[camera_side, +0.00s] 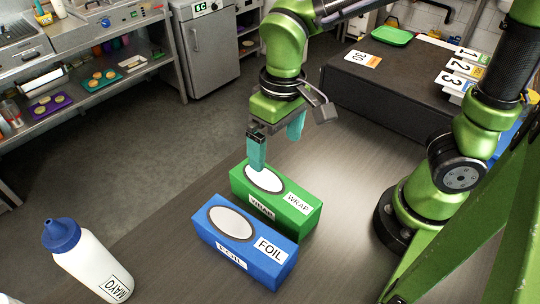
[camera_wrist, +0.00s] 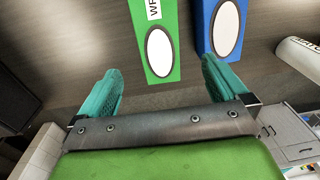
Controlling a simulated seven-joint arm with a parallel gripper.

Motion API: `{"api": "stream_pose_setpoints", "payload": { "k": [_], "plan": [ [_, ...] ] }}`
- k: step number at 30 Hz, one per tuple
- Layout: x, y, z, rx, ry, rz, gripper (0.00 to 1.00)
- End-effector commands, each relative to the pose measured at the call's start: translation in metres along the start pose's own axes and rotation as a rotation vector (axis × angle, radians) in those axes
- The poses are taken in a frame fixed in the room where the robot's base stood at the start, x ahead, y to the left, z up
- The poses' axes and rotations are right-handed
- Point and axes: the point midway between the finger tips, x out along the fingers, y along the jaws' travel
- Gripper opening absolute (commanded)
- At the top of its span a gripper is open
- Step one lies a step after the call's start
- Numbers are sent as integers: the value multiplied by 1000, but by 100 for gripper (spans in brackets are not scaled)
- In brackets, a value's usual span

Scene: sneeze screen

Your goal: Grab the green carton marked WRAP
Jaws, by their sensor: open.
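The green carton marked WRAP (camera_side: 301,212) lies on the table, with a white oval on its top. In the wrist view the green carton (camera_wrist: 152,28) is ahead of the fingers, a little right of the middle of the gap. My gripper (camera_side: 275,140) is open and empty above the far left end of the carton, apart from it. Its two teal fingers also show in the wrist view (camera_wrist: 160,85), spread wide.
A blue carton marked FOIL (camera_side: 272,262) lies close beside the green one, on its near side. A white MAYO bottle (camera_side: 88,262) with a blue cap stands at the near left. The table (camera_side: 370,165) is clear to the right of the green carton.

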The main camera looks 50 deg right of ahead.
Motion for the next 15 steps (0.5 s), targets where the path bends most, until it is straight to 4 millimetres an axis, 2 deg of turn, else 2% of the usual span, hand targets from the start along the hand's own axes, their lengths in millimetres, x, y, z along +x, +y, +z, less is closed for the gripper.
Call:
{"api": "stream_pose_setpoints", "payload": {
  "k": [5,8,15],
  "plan": [
    [1,1,-3,49,-31,50,100],
    [16,2,-2,54,-36,51,100],
    [69,4,0,54,-37,51,100]
  ]
}}
